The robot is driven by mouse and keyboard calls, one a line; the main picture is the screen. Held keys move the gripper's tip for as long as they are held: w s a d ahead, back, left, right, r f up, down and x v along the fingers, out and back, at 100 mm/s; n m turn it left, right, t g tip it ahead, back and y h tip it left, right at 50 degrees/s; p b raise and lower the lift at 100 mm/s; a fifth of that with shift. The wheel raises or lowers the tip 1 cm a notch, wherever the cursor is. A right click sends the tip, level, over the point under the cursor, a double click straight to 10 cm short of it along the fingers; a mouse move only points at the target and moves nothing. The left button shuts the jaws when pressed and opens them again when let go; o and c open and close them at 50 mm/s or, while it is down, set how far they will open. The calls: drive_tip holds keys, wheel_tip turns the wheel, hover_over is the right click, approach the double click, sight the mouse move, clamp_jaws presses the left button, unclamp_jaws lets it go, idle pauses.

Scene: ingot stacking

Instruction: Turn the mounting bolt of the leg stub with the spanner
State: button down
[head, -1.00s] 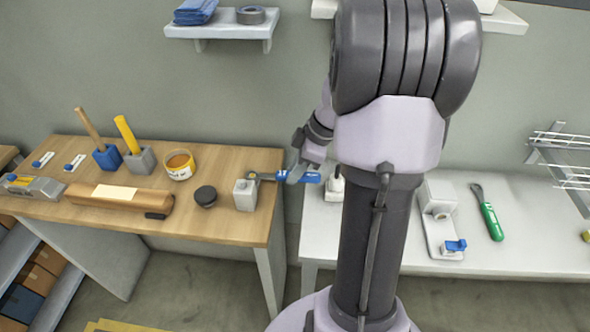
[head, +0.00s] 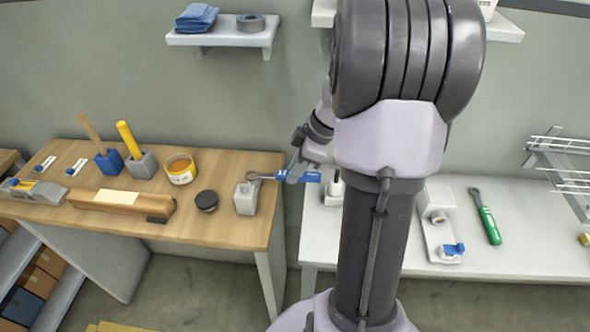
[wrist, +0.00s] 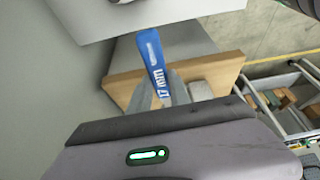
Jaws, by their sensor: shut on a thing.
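The leg stub (head: 245,200) is a grey block at the right end of the wooden bench. The spanner (head: 312,177) has a blue handle and a grey metal head, which reaches left to the top of the stub. The head hides the bolt, so I cannot tell whether it is seated on it. My gripper (head: 292,174) is shut on the spanner, just right of the bench edge. In the wrist view the blue handle (wrist: 152,55) with white lettering stands between the grey fingers.
A white table (head: 530,240) with a green-handled tool (head: 490,225) stands on the right, across a gap.

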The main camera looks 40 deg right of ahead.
wheel_tip(320, 180, up, 4)
drive_tip(key=p, duration=0.3)
drive_tip(key=shift+r, duration=0.1)
idle(0.8)
drive_tip(key=shift+w+d+f+n+g+y+b, duration=0.15)
drive_tip(key=shift+w+d+f+n, duration=0.2)
drive_tip(key=shift+f, duration=0.4)
drive_tip(key=shift+w+d+f+n+g+y+b, duration=0.1)
drive_tip(key=shift+w+d+f+n+b, duration=0.1)
drive_tip(key=shift+f+n, duration=0.4)
drive_tip(key=shift+w+d+f+n+g+y+b, duration=0.1)
drive_tip(key=shift+w+d+f+n+y+b, duration=0.15)
drive_tip(key=shift+f, duration=0.65)
drive_tip(key=shift+f, duration=0.15)
drive_tip(key=shift+f+b, duration=0.3)
drive_tip(key=shift+b, duration=0.1)
drive_tip(key=shift+f, duration=0.35)
